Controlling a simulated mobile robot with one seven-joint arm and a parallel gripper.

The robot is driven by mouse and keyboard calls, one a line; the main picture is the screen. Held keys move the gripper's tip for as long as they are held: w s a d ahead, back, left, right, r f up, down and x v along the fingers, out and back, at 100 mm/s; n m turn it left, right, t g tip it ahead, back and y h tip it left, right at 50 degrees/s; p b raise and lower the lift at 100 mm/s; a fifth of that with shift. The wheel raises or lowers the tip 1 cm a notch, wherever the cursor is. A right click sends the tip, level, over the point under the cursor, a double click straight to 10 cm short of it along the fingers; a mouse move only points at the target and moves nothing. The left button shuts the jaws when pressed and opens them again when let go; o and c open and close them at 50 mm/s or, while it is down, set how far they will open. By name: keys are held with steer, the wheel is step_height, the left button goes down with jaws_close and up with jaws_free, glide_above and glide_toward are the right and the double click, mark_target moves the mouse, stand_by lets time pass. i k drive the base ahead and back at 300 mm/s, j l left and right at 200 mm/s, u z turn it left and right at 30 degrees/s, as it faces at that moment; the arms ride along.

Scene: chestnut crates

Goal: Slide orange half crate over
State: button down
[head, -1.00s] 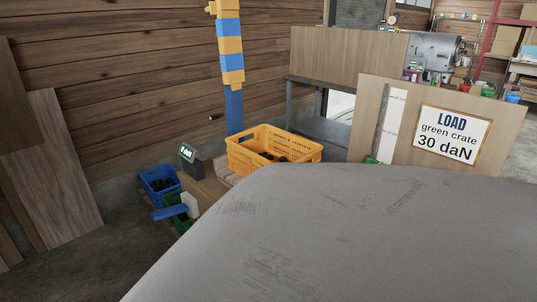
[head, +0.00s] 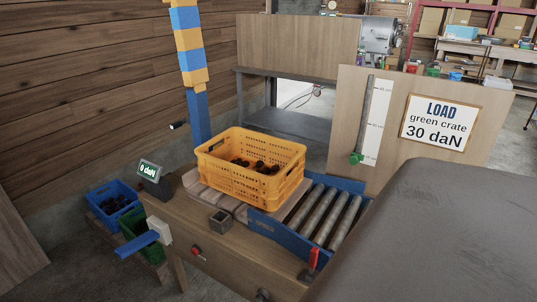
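The orange crate (head: 238,181) stands upright on a pale slatted platform (head: 205,195) on the wooden bench, left of the rollers. Dark chestnuts cover part of its floor and leave it well short of full. Its right end reaches the blue-framed roller track (head: 326,210); whether it rests on the first roller is hidden. My gripper is out of view; a large grey part, probably my arm, fills the lower right and hides the bench's right end.
A display (head: 149,170) reads 0 daN. Green (head: 132,225) and blue (head: 110,200) crates sit low at left, near a blue lever (head: 138,244). A red handle (head: 313,259) stands at the track's front. A sign (head: 444,121) reads "LOAD green crate 30 daN". The visible rollers are bare.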

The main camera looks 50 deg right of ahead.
mark_target(260, 170)
steer(key=i+j+z, duration=0.15)
steer(key=i+z, duration=0.15)
steer(key=z, duration=0.2)
steer(key=i+j+z, duration=0.25)
steer(key=z, duration=0.25)
steer(key=i+j+z, duration=0.6)
steer(key=i+j, duration=0.2)
steer(key=i, duration=0.15)
